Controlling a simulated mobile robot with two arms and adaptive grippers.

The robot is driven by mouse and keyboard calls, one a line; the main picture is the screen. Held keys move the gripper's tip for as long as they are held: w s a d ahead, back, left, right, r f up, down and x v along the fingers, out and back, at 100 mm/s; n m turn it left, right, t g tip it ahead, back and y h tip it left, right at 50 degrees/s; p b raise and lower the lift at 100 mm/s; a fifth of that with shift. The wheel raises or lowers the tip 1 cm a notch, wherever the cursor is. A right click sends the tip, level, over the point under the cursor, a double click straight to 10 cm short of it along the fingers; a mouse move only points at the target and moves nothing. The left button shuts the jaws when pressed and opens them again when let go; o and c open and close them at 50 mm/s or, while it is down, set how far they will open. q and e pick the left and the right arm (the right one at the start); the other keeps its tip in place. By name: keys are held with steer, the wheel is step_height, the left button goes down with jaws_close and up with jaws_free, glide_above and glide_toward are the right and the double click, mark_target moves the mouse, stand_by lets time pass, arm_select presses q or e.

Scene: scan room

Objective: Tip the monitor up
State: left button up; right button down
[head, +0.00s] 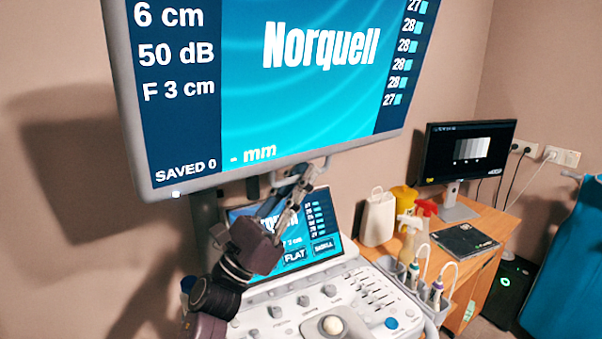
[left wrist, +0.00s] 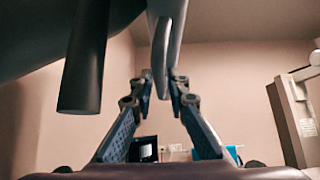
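The large monitor (head: 300,90) fills the top of the head view, its screen blue with "Norquell" on it. A pale grey handle (head: 345,148) runs along its lower edge. My left gripper (head: 300,183) is at this lower edge, reaching up from below. In the left wrist view the handle (left wrist: 161,60) comes down between the two fingertips of my left gripper (left wrist: 160,78), which lie close against it on both sides. The gripper looks shut on it. My right gripper is in neither view.
Below the monitor is a console with a small touchscreen (head: 315,225) and a control panel (head: 335,300). Probes (head: 437,292) and spray bottles (head: 410,235) stand to its right. A wooden desk (head: 490,225) holds a second monitor (head: 465,150). Bare wall is at left.

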arm_select(q)
jaws_close()
steer(key=s+d+n+t, duration=0.1)
steer(key=s+d+n+t+y+b, duration=0.1)
steer(key=s, duration=0.1)
steer(key=shift+s+d+f+n, duration=0.1)
steer(key=shift+d+n, duration=0.05)
steer(key=shift+n, duration=0.15)
stand_by(0.3)
jaws_free()
